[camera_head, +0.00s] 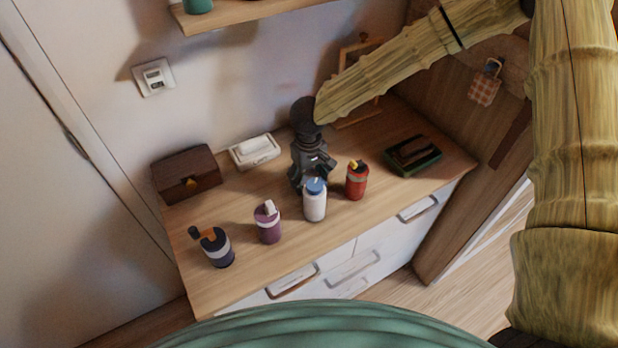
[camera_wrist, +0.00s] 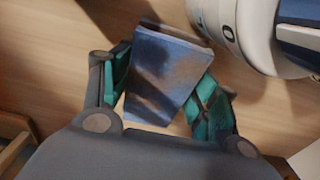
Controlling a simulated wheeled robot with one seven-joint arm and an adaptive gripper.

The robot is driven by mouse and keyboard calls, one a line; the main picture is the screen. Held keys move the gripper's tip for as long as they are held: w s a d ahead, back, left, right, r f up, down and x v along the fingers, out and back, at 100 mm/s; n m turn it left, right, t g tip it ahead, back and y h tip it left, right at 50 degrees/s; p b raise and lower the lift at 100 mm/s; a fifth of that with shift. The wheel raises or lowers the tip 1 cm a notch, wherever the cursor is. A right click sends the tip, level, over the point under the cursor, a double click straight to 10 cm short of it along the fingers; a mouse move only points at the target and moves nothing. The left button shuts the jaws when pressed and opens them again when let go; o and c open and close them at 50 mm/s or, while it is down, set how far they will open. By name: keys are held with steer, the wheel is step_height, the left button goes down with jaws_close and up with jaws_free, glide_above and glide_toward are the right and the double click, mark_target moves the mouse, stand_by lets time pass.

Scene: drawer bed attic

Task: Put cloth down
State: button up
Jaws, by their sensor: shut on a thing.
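The cloth (camera_wrist: 163,72) shows in the wrist view as a blue-grey folded piece with brownish patches, between the two teal fingers of my gripper (camera_wrist: 165,95). My gripper is shut on it. In the head view my gripper (camera_head: 312,178) points down over the middle of the wooden dresser top (camera_head: 240,268), just behind a white bottle with a blue cap (camera_head: 315,205). The cloth is hidden in the head view. The wood surface lies below the cloth; I cannot tell whether they touch.
A red bottle (camera_head: 357,181) stands right of my gripper, with a dark green tray (camera_head: 430,163) beyond. A purple bottle (camera_head: 267,223) and a dark striped bottle (camera_head: 217,248) stand front left. A brown box (camera_head: 186,174) and white box (camera_head: 254,151) stand behind. Bare wood lies between them.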

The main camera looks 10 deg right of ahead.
steer(key=o, duration=1.2)
steer(key=shift+s+f, duration=0.1)
steer(key=shift+f, duration=0.2)
steer(key=shift+c, duration=0.2)
steer(key=o, duration=0.4)
steer(key=shift+c, duration=0.2)
steer(key=shift+r, duration=0.2)
